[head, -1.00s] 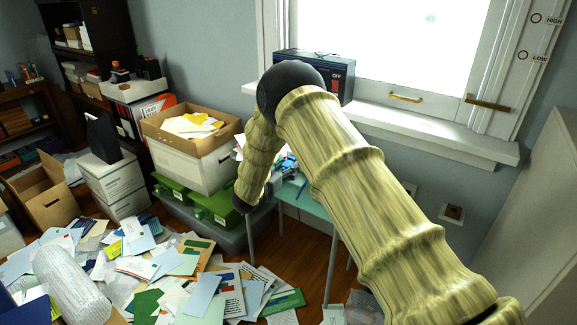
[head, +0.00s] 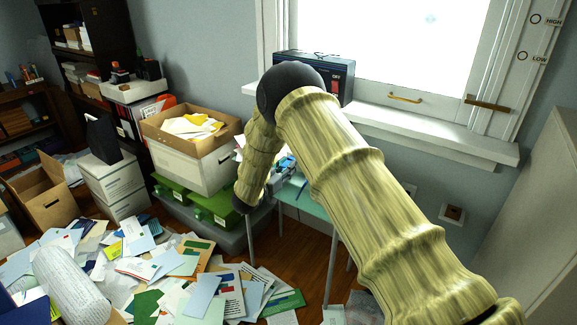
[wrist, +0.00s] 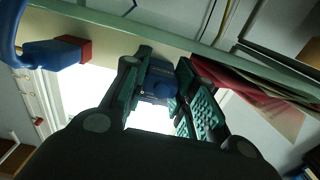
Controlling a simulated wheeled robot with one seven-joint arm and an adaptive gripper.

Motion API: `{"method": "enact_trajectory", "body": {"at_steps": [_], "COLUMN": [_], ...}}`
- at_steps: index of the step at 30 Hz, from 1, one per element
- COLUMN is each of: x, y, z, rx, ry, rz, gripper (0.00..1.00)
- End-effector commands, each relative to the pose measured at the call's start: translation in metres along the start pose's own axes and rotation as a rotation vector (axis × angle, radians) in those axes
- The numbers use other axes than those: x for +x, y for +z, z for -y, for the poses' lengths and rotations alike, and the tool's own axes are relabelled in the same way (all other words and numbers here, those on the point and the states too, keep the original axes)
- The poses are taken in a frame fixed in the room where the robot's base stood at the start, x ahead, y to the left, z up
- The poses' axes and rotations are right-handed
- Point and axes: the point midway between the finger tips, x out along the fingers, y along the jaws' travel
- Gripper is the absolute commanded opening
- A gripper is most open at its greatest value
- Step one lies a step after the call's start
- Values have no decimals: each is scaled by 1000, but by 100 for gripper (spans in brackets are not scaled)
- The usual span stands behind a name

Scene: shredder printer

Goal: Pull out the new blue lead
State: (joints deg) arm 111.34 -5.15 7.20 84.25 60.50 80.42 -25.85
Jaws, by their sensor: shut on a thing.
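In the wrist view my gripper (wrist: 160,82) has its green-padded fingers closed around a dark blue plug (wrist: 158,78), by the pale edge of a table or machine. I take it for an end of the blue lead, but its cord is not clear. To the left, a brighter blue cable (wrist: 12,40) ends in a blue plug with a red block (wrist: 70,52), apart from my fingers. In the head view my arm hides most of the gripper, near the small green table (head: 305,198).
A dark blue box (head: 340,80) stands on the white windowsill (head: 440,138) behind my arm. A white carton (head: 195,165) with papers sits left of it on green bins. Loose papers (head: 190,280) cover the floor. Red folders (wrist: 235,80) lie right of my fingers.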

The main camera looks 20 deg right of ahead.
Motion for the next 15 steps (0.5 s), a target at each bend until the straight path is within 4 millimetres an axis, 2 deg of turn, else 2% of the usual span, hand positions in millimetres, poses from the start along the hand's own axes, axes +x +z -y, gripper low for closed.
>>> {"method": "enact_trajectory", "body": {"at_steps": [15], "x": [-8], "y": [0], "z": [0], "rx": [0], "ry": [0], "rz": [0], "gripper": [0]}}
